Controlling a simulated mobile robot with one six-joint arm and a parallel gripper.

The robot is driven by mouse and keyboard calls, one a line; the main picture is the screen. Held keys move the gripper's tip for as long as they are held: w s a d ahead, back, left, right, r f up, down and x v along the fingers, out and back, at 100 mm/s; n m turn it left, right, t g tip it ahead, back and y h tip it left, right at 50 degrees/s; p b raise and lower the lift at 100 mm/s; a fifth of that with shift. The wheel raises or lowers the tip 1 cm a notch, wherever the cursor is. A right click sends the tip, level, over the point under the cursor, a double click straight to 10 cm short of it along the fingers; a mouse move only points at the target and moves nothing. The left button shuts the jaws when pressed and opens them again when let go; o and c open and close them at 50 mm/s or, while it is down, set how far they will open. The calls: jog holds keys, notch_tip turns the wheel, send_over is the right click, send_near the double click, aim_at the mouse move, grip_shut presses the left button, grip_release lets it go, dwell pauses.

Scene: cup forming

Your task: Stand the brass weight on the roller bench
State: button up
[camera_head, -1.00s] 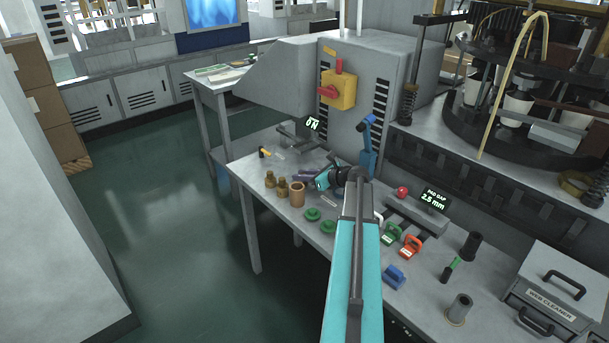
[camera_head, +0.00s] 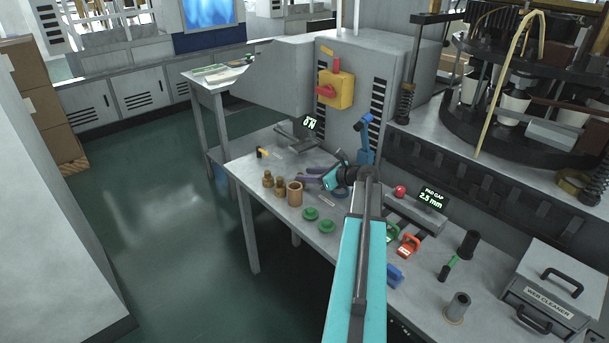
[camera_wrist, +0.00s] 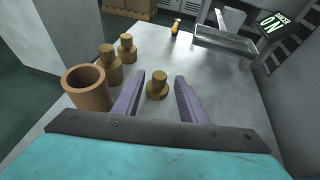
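A brass weight (camera_wrist: 157,86) stands upright on the bench top between my open fingers in the wrist view, with a gap visible on each side. My gripper (camera_wrist: 159,80) has purple fingers and holds nothing. In the head view my gripper (camera_head: 305,173) is low over the bench, and this weight is not clearly visible there. Two more brass weights, a nearer one (camera_wrist: 110,64) and a farther one (camera_wrist: 127,47), stand to the left; they also show in the head view (camera_head: 280,187). A metal bench-like fixture (camera_wrist: 224,40), apparently the roller bench, stands beyond, at the right, beside a force display (camera_wrist: 272,22).
A copper-coloured hollow cup (camera_wrist: 87,88) stands close left of my fingers. A small orange-and-black tool (camera_wrist: 176,26) lies beyond. Green round pieces (camera_head: 318,220) and coloured clamp-like pieces (camera_head: 408,246) lie nearer the front. Bare tabletop lies between the weight and the fixture.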

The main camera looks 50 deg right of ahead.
jog(key=v, duration=0.7)
jog(key=shift+s+r, duration=0.15)
jog(key=shift+s, duration=0.2)
dwell(0.4)
